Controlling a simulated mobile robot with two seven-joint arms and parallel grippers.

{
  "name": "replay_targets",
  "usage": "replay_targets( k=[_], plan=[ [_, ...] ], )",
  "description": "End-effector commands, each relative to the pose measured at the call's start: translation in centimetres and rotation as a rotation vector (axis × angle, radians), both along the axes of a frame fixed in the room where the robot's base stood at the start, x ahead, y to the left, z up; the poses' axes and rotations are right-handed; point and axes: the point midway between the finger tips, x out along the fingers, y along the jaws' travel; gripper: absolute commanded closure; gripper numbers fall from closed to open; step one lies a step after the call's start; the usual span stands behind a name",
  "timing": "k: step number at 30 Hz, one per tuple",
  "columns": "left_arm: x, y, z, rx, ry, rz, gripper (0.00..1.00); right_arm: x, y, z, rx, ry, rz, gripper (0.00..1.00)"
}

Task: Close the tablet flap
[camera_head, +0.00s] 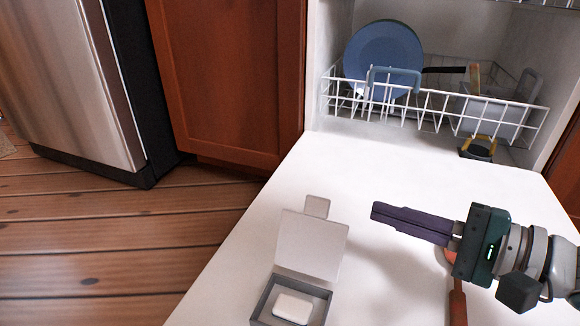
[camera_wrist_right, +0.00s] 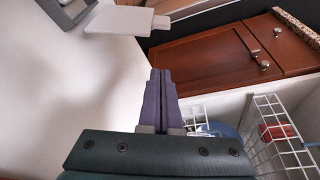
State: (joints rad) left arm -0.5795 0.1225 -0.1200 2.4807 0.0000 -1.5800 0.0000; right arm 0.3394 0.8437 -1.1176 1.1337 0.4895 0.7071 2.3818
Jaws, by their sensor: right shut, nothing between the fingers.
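The small tablet box (camera_head: 262,306) stands on the white surface at the bottom middle of the head view, with a white tablet (camera_head: 292,307) inside. Its flap (camera_head: 311,246) is open and raised at the back, with a small tab (camera_head: 317,206) at its top. The flap (camera_wrist_right: 119,19) also shows at the top of the right wrist view, beside part of the grey box (camera_wrist_right: 70,12). My right gripper (camera_head: 376,212) is shut and empty, to the right of the flap and apart from it, pointing left. My left gripper is not in view.
The white surface (camera_head: 370,165) is an open dishwasher door, mostly clear. Behind it is a wire rack (camera_head: 430,108) with a blue plate (camera_head: 384,50). An orange-handled utensil (camera_head: 458,303) lies under my right arm. A red-brown cabinet (camera_head: 235,75) stands at the left.

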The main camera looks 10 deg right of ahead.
Motion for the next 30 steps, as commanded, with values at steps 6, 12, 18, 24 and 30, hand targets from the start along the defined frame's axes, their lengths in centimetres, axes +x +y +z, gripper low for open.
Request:
replay_targets(
  k=[6, 12, 18, 24, 30],
  plan=[
    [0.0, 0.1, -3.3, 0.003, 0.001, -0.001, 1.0, 3.9, 3.2, -1.2, 0.002, -0.007, 0.003, 1.0],
    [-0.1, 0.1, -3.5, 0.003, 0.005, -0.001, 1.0, 4.2, 5.1, -0.4, 0.004, 0.003, 0.001, 1.0],
    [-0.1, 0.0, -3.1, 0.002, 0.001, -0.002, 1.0, 2.8, 6.0, 0.4, 0.001, 0.003, 0.001, 1.0],
    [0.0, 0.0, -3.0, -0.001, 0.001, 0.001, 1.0, 2.4, 6.3, 0.7, -0.001, 0.001, 0.0, 1.0],
    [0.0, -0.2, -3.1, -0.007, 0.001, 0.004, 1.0, 2.4, 6.3, 0.7, -0.001, -0.001, 0.0, 1.0]
  ],
)
